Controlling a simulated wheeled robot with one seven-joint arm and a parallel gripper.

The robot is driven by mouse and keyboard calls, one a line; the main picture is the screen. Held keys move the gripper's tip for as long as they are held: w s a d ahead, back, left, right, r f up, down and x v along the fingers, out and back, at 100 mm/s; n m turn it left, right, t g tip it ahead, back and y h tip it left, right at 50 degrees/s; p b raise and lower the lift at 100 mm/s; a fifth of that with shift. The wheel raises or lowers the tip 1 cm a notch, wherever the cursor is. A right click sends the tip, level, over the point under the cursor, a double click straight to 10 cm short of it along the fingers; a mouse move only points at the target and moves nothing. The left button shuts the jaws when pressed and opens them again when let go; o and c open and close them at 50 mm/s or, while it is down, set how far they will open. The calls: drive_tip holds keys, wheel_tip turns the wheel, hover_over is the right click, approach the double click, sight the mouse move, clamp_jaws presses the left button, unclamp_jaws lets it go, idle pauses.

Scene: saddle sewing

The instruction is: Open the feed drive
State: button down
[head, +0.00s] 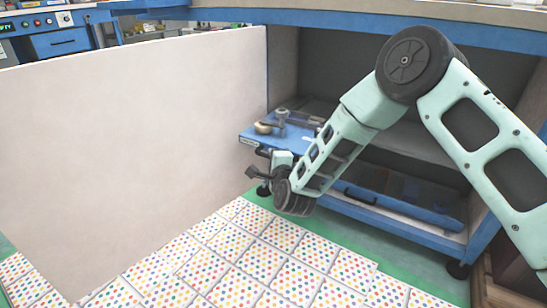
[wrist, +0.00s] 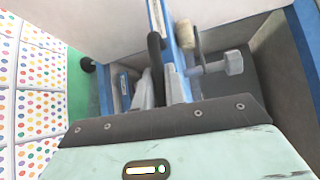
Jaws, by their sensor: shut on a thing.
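The cabinet holds a blue slide-out unit (head: 258,136) with a pale label on its front edge. I cannot read the label, so I take this as the likely feed drive. Its front sticks out past the cabinet opening beside the beige panel. A black curved handle (wrist: 155,48) is on the blue front, which runs up the middle of the wrist view. My gripper (head: 262,172) is at this front, low in the opening. In the wrist view its grey fingers (wrist: 160,88) are close about the handle's lower end. The exact contact is partly hidden.
A large beige panel (head: 130,150) stands on the left, close to my gripper. A lower blue drawer (head: 400,212) and dark shelf space lie behind my arm. Dotted floor tiles (head: 265,262) in front are clear. Small metal fittings (head: 280,119) stand on the blue unit.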

drive_tip(key=c, duration=1.7)
unclamp_jaws()
drive_tip(key=p+v, duration=0.6)
drive_tip(key=v, duration=1.1)
drive_tip(key=shift+s, duration=0.25)
